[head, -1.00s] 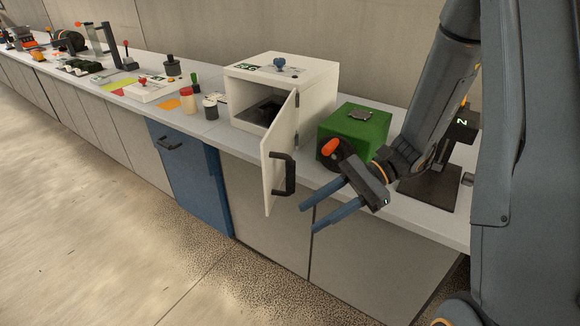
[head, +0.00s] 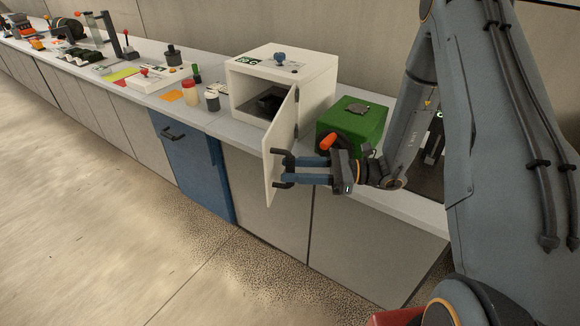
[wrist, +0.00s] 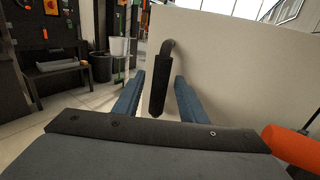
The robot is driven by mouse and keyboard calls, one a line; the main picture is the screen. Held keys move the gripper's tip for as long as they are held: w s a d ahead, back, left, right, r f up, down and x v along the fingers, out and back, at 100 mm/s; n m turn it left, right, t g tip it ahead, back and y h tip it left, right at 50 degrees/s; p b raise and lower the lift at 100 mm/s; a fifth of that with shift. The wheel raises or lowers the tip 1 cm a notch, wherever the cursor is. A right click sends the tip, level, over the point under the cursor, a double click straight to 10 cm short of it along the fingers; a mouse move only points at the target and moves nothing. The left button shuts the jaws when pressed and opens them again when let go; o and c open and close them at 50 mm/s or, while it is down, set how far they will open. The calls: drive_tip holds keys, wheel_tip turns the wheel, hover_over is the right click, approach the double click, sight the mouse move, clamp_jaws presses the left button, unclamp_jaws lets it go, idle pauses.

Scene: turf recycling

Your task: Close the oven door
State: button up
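The white oven (head: 305,88) stands on the counter with its door (head: 270,179) swung open toward the front. The door's black handle (wrist: 161,82) is upright on the door's outer face. My gripper (head: 283,171) is at the door in the head view, its blue fingers reaching left to the handle. In the wrist view my gripper (wrist: 157,85) is open, with one finger on each side of the handle and a gap visible on both sides. The oven's dark inside shows past the door in the head view.
A green box (head: 352,124) with an orange-red knob (head: 329,141) stands right of the oven, close to my arm. Jars (head: 190,93) and other items line the counter to the left. The floor (head: 130,240) in front is clear.

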drive_tip(key=shift+a, duration=0.55)
drive_tip(key=shift+w, duration=0.1)
clamp_jaws()
